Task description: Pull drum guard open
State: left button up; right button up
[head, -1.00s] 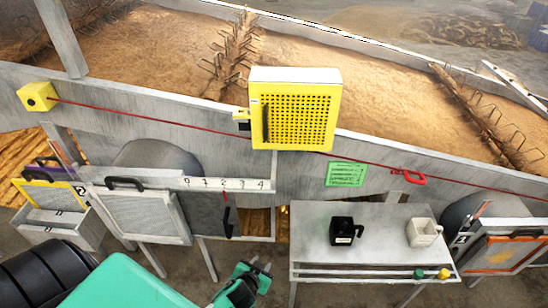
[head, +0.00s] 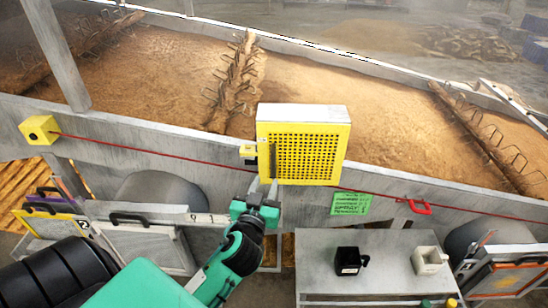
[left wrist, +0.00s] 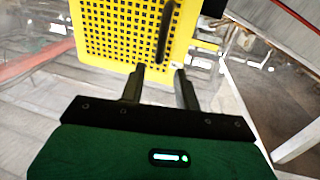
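The drum guard (head: 308,155) is a yellow perforated box cover with a pale top, mounted on the grey trough wall. It looks closed. A dark vertical handle (head: 272,158) runs along its left side, with a small yellow and black block (head: 248,151) beside it. In the left wrist view the guard (left wrist: 110,30) fills the top, with its dark handle (left wrist: 165,32) right of the middle. My left gripper (head: 263,186) is open and empty, its fingertips just below the handle. In the left wrist view the gap between the fingers (left wrist: 160,82) is clear. My right gripper is out of view.
A red cord (head: 150,149) runs along the wall from a yellow box (head: 40,130) past a red handle (head: 414,206). A green notice (head: 349,204) hangs at right.

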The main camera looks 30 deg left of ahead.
aim_at(273, 164)
pick_arm(q)
jog(key=p+x, duration=0.3)
jog(key=x, duration=0.6)
jog(key=shift+w+a+f, duration=0.1)
jog(key=shift+w+a, duration=0.1)
jog(key=shift+w, duration=0.2)
jog(key=c, duration=0.5)
grip_shut()
